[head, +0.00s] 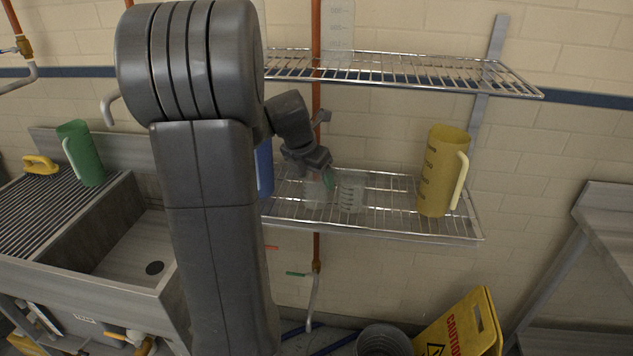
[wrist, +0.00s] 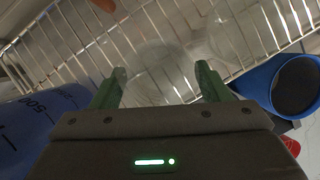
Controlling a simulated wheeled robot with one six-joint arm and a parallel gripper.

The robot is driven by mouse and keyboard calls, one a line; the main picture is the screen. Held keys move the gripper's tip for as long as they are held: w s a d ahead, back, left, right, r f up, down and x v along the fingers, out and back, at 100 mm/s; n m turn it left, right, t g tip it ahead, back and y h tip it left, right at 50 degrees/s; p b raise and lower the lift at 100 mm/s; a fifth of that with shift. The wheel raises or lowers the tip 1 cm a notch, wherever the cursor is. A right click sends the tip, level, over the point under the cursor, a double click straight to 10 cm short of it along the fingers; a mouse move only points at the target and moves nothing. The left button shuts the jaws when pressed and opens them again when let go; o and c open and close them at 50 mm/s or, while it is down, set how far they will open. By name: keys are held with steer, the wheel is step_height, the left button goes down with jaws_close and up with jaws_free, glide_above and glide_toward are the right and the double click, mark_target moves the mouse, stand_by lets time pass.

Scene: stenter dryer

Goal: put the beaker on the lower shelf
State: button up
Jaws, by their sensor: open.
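My gripper (head: 319,177) is low over the lower wire shelf (head: 390,222), with its jaws open. A clear beaker (head: 312,192) stands on that shelf right at the fingertips. In the wrist view the green fingers of my gripper (wrist: 160,82) are apart, with the faint round outline of the clear beaker (wrist: 158,68) between them. I cannot tell whether either finger touches it. A second clear beaker (head: 350,198) with markings stands just right of it. I cannot tell from the pictures which one the task names.
A yellow jug (head: 440,175) stands at the shelf's right end. A blue jug (head: 264,168) is left of the gripper, partly hidden by my arm. The upper shelf (head: 420,75) holds a clear container (head: 338,30). A sink (head: 130,250) with a green jug (head: 82,152) is left.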

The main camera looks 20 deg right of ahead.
steer(key=s+a+b, duration=0.2)
steer(key=s+a, duration=0.4)
steer(key=a, duration=0.4)
steer(key=shift+s+a, duration=0.15)
steer(key=shift+a, duration=0.1)
steer(key=shift+r, duration=0.1)
